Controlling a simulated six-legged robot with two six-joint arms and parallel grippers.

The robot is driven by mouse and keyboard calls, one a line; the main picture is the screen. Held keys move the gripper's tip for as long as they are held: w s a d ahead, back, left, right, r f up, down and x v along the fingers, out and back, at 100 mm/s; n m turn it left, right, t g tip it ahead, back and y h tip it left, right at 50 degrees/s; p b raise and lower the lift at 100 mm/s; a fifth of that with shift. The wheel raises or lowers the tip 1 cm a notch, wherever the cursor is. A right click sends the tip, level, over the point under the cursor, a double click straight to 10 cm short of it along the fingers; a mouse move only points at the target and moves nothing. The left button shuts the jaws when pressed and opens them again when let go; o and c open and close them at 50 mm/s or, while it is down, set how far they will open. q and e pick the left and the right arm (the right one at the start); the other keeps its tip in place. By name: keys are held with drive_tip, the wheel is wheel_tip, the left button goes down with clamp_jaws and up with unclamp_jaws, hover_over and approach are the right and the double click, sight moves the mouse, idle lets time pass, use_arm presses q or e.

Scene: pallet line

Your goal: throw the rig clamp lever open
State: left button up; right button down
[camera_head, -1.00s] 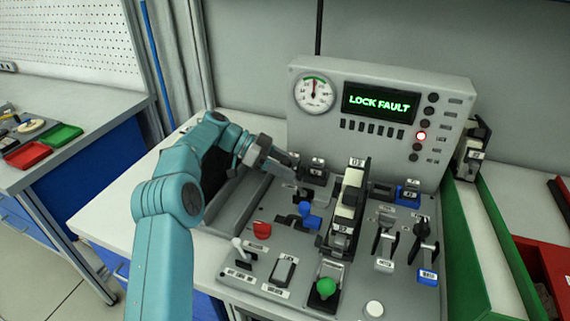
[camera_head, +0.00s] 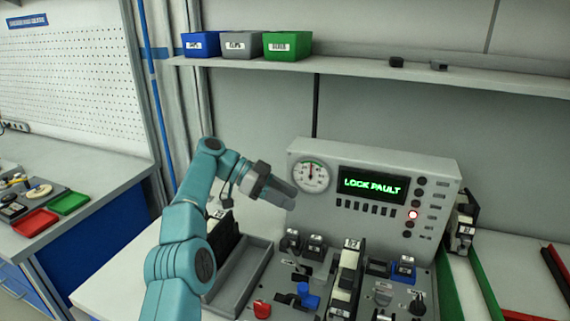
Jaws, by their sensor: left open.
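The control rig (camera_head: 375,195) stands on the bench with a lit "LOCK FAULT" display (camera_head: 370,186). Its sloping deck carries several levers and switches. A black-knobbed lever (camera_head: 417,307) and a grey-handled lever (camera_head: 384,289) stand at the deck's right, partly cut by the bottom edge. A blue-handled control (camera_head: 308,299) sits further left. The labels are too small to tell which is the clamp lever. My left gripper (camera_head: 284,195) is open and empty, in the air above the deck's back left, near the dial gauge (camera_head: 311,177). My right gripper is not in view.
A tall black-and-white block (camera_head: 347,280) rises mid-deck. A grey tray (camera_head: 240,275) lies left of the deck. A shelf (camera_head: 350,66) with blue, grey and green bins crosses above. Green rails (camera_head: 447,290) run at the right.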

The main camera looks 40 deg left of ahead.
use_arm(q)
drive_tip(key=shift+r+p, duration=1.25)
drive_tip(key=shift+r, duration=0.7)
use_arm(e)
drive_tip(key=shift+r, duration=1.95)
use_arm(q)
drive_tip(key=shift+s, duration=0.1)
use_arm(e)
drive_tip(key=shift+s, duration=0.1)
